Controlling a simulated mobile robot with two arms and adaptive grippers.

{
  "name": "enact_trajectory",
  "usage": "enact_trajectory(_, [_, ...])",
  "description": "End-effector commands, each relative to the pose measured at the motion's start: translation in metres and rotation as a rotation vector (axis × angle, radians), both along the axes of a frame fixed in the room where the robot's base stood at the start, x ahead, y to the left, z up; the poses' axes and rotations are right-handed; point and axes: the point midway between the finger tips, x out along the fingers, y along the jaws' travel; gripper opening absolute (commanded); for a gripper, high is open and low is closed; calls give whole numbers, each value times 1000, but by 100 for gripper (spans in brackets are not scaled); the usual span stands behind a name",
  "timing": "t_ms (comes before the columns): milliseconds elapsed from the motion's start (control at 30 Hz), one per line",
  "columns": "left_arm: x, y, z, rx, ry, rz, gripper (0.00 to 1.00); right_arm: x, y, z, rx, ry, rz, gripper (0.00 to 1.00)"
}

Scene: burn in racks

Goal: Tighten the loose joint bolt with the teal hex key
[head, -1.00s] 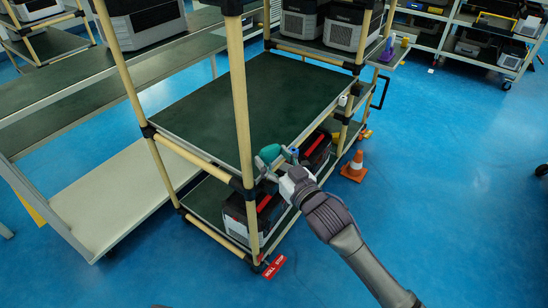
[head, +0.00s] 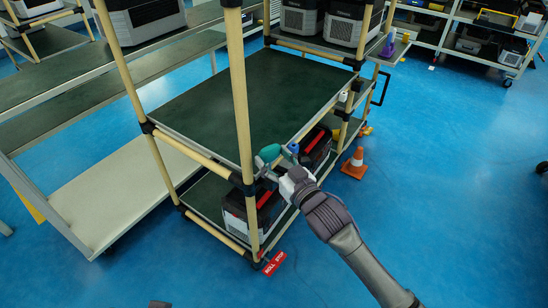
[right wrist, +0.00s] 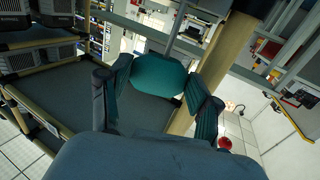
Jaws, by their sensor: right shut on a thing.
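The teal hex key (head: 269,152) is held in my right gripper (head: 276,166) at the near right corner of the cart. In the right wrist view its thick teal handle (right wrist: 158,77) sits between the two dark fingers, with a grey shaft running up from it. The handle is close beside the near tan post. A black joint (head: 248,190) is on that post just below and left of the gripper. I cannot make out the loose bolt or whether the key's tip touches it.
The cart's green middle shelf (head: 245,100) is bare. A black and grey unit with a red top (head: 262,213) stands on the lower shelf. A red "ROLL STOP" tag (head: 274,263) is at the cart's foot. An orange cone (head: 355,164) stands on the open blue floor to the right.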

Motion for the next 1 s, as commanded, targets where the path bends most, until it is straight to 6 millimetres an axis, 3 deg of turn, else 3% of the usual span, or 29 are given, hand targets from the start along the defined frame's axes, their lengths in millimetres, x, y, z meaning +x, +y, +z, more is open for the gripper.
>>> enact_trajectory(33, [0, 0, 0, 0, -2, 0, 0, 0, 0, -1, 1, -1, 0, 7])
enact_trajectory(67, [0, 0, 0, 0, -3, 0, 0, 0, 0, -1, 1, -1, 0, 64])
enact_trajectory(233, [0, 0, 1, -1, -2, 1, 0, 0, 0, -1, 0, 0, 0, 92])
enact_trajectory(667, [-2, 0, -3, 1, 8, 1, 0, -7, -5, -2, -1, 1, -1, 92])
enact_trajectory(1000, [-1, 0, -2, 1, 6, 1, 0, -65, -39, -3, -2, 3, -1, 92])
